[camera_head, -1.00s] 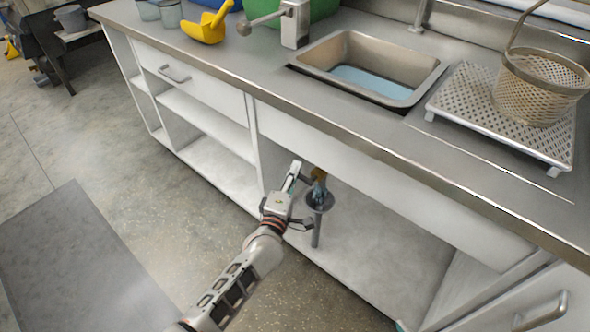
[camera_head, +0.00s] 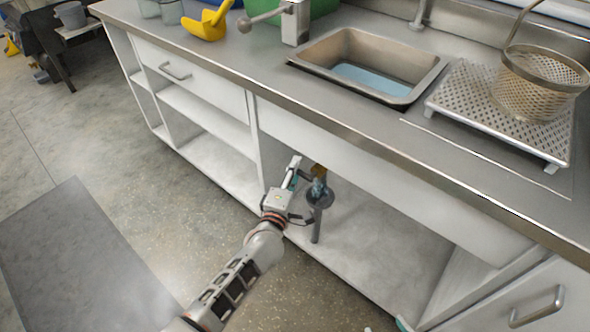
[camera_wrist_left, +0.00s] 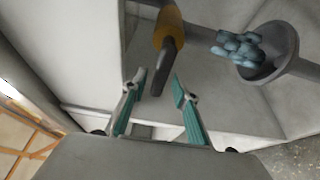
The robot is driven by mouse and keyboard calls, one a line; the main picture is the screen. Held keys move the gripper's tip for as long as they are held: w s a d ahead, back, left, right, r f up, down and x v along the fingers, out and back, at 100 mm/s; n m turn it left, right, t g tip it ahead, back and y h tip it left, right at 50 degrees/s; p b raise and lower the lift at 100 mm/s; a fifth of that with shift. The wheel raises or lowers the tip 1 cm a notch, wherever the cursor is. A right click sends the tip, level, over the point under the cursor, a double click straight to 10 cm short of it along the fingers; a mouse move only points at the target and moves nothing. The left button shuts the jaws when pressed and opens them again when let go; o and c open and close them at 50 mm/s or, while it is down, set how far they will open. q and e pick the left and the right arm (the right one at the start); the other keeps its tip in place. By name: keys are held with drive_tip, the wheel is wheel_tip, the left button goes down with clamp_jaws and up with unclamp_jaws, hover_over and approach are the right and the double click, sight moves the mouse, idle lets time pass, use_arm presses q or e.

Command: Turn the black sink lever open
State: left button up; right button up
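The black sink lever (camera_wrist_left: 167,62) hangs below a brass-yellow valve part (camera_wrist_left: 168,25) in the left wrist view. My left gripper (camera_wrist_left: 157,88) is open, its two teal-lined fingers apart. The lever's lower end shows between the fingertips in that view; I see no clear contact. In the head view my left gripper (camera_head: 298,180) is under the counter, just left of the brass part (camera_head: 318,170); the lever is hard to make out there. A teal-and-white sliver at the bottom edge of the head view may be my right gripper.
A grey funnel-shaped drain (camera_head: 319,197) on a pipe stands right of my left gripper, with bluish lumps (camera_wrist_left: 238,46) at its mouth. The counter front (camera_head: 370,165) overhangs above. The sink (camera_head: 370,65) holds bluish water. The cabinet floor (camera_head: 370,250) to the right is clear.

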use_arm(q)
drive_tip(key=shift+r, duration=0.1)
drive_tip(key=v, duration=1.2)
idle(0.4)
